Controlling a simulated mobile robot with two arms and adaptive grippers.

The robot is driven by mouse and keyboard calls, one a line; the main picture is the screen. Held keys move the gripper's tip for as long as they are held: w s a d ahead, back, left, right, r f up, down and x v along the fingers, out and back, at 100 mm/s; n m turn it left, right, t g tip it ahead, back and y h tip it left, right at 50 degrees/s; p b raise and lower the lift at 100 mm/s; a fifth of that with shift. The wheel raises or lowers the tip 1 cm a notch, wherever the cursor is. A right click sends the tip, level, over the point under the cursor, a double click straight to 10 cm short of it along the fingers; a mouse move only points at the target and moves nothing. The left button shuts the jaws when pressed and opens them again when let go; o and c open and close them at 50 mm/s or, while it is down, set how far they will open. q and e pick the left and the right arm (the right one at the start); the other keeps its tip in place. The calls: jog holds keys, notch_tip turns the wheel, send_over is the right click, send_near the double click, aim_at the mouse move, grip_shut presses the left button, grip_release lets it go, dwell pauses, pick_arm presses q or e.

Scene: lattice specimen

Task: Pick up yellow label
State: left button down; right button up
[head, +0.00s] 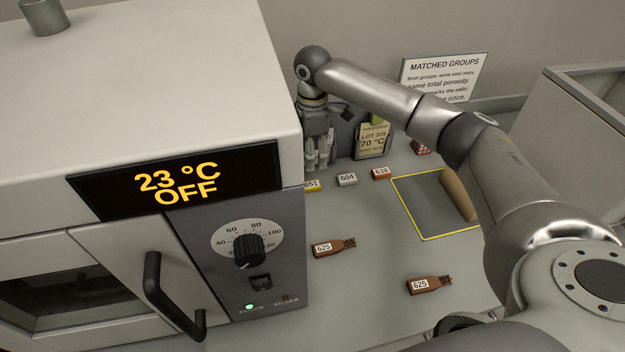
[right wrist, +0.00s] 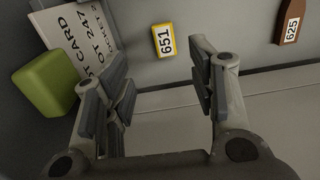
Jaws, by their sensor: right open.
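The yellow label (head: 312,185), marked 651, lies on the bench beside the oven's right side, partly hidden by the oven's edge in the head view. In the right wrist view the yellow label (right wrist: 164,41) is fully visible, beyond the fingertips and in line with the gap between them. My right gripper (head: 320,162) points down just behind the label, with its fingers apart. In the right wrist view my right gripper (right wrist: 160,88) is open and empty, not touching the label. My left gripper is not in view.
A white label 604 (head: 347,180) and a red label 638 (head: 380,173) lie to the right. Brown tags 625 (head: 334,248) and (head: 429,285) lie nearer. The oven (head: 190,200) stands at left. A green block (right wrist: 45,83) and printed card (right wrist: 85,40) are near the gripper.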

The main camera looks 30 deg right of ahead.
aim_at(312, 184)
jog(key=f, duration=0.1)
jog(key=s+f, duration=0.1)
jog(key=f, duration=0.1)
jog(key=shift+a+f+p, duration=0.15)
jog(key=shift+f+p, duration=0.05)
jog(key=shift+p, duration=0.15)
jog(key=shift+w+f, duration=0.1)
jog(key=shift+f, duration=0.25)
jog(key=shift+w+f, duration=0.1)
jog(key=shift+f, duration=0.25)
notch_tip(312, 184, down, 4)
jog(key=shift+f+p, duration=0.2)
jog(key=shift+p, duration=0.7)
jog(key=shift+f, duration=0.25)
jog(key=shift+c, duration=1.9)
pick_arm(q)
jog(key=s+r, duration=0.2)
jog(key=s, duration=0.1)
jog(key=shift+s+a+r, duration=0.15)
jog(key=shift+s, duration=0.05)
pick_arm(e)
jog(key=c, duration=0.6)
